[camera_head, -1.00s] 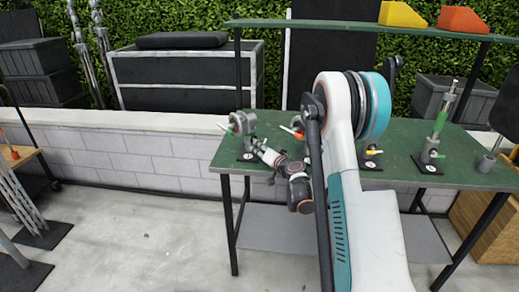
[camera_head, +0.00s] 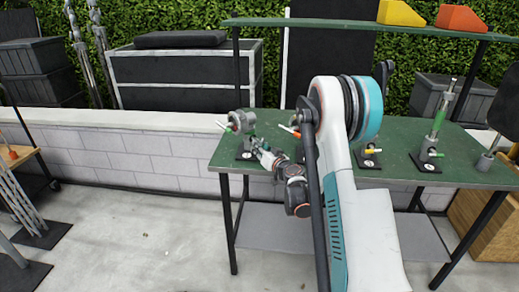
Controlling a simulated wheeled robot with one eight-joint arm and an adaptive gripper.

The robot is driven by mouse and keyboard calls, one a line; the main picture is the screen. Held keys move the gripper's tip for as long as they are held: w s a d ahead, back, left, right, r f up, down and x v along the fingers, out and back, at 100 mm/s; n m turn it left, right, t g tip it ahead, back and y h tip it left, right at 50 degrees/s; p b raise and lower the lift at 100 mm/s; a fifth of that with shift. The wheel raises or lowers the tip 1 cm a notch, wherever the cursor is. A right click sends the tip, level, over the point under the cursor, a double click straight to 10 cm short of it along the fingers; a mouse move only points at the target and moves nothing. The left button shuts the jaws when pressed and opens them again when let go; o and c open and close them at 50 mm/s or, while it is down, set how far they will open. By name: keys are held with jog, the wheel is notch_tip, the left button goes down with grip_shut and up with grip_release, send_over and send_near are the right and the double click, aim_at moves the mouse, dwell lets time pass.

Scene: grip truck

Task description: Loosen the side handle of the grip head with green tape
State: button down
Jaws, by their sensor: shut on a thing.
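A grey grip head (camera_head: 238,120) stands on a small black base at the left end of the green table (camera_head: 225,160). Green shows on its right side, and a pale handle with a reddish tip (camera_head: 221,126) sticks out to its left. My gripper (camera_head: 257,146) reaches it from the lower right and is shut at its side. It seems to be on the side handle, but the fingers and what lies between them are too small to make out clearly.
More grip heads stand along the table, one with a yellow-green handle (camera_head: 370,151) and one partly hidden behind my arm. A shelf (camera_head: 300,23) above carries yellow (camera_head: 400,13) and orange (camera_head: 461,19) wedges.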

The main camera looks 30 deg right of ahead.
jog(key=c, duration=1.4)
grip_release()
jog(key=shift+d, duration=0.1)
jog(key=shift+s, duration=0.1)
jog(key=s, duration=0.7)
jog(key=shift+s+r, duration=0.15)
jog(key=shift+r, duration=0.15)
